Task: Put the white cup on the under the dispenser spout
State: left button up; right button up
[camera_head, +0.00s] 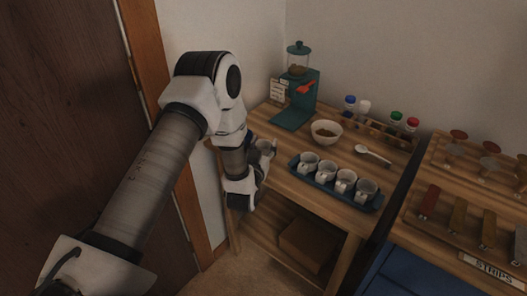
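The dispenser (304,98) is teal with a clear hopper and a red-orange lever or spout, at the back left of the wooden table. Several white cups, one of them a white cup (346,179), stand in a row on a dark blue tray (325,187) near the table's front edge. My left gripper (263,160) is at the table's left front edge, left of the tray and in front of the dispenser. A small pale cup-like shape (266,146) shows at its tip. The fingers are mostly hidden by my wrist, so their grip is unclear. My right gripper is out of view.
A bowl (326,131) with brown contents stands right of the dispenser. A white spoon (373,154) lies behind the tray. A rack of capped bottles (372,126) lines the back. A second bench (443,222) with tools stands at right.

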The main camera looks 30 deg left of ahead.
pick_arm(q)
jog(key=shift+r, duration=0.1)
jog(key=shift+c, duration=0.4)
jog(key=shift+r, duration=0.3)
notch_tip(320, 180, up, 3)
jog(key=s+d+r, duration=0.2)
jog(key=s+d, duration=0.7)
jog(key=s, duration=0.4)
jog(key=w+d+m+t+h+p, duration=0.1)
jog(key=w+d+m+h+p, duration=0.2)
jog(key=d, duration=0.7)
jog(key=w+h+p, duration=0.2)
jog(key=p, duration=0.2)
jog(key=shift+w+d+m+h, duration=0.2)
jog(key=shift+d+m+h, duration=0.1)
jog(key=shift+m+h, duration=0.1)
